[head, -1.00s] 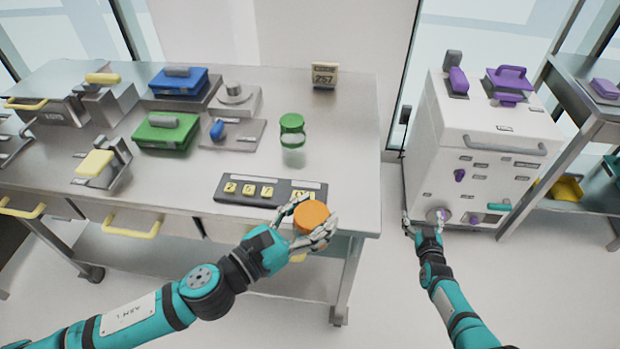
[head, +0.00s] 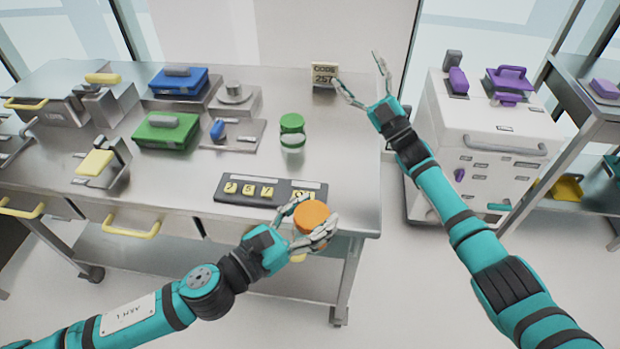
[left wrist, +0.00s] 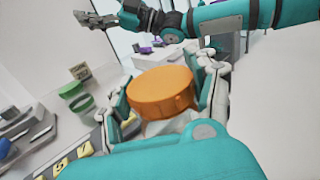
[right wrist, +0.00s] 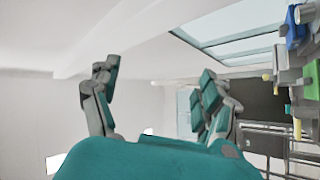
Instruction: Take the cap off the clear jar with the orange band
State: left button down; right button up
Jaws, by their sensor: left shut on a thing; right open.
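The jar's orange cap (head: 311,217) shows from above, between the fingers of my left gripper (head: 308,224), near the table's front right corner. In the left wrist view the orange cap (left wrist: 162,92) sits on a pale body, mostly hidden by the fingers, that are shut around it. My right gripper (head: 364,80) is open and empty, raised over the table's back right side, well above and away from the cap. The right wrist view shows its spread fingers (right wrist: 155,105) with nothing between them.
A second jar with a green lid (head: 292,123) stands mid-table. A number panel (head: 268,203) lies just left of the held jar. A code sign (head: 325,75) stands at the back. A white cabinet (head: 500,150) with purple handles stands right of the table (head: 350,160).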

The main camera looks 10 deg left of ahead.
jog(key=s+a+r+n+g+y, duration=0.2)
jog(key=s+a+r+n+g, duration=0.4)
jog(key=s+a+n+g, duration=0.3)
jog(key=s+a+r+n+g+y, duration=0.2)
jog(key=s+a+r+n+g, duration=0.4)
jog(key=s+n+g, duration=0.35)
jog(key=s+a+f+n+g+h, duration=0.35)
jog(key=s+n+g+h, duration=0.25)
jog(key=s+h, duration=0.25)
jog(key=n+t+h, duration=0.2)
jog(key=t+h, duration=0.6)
jog(key=h, duration=0.5)
send_over(309, 215)
notch_tip(309, 215, down, 11)
jog(key=shift+f, duration=0.1)
jog(key=shift+d+f, duration=0.15)
jog(key=shift+f, duration=0.05)
notch_tip(309, 215, down, 8)
jog(key=shift+r, duration=0.15)
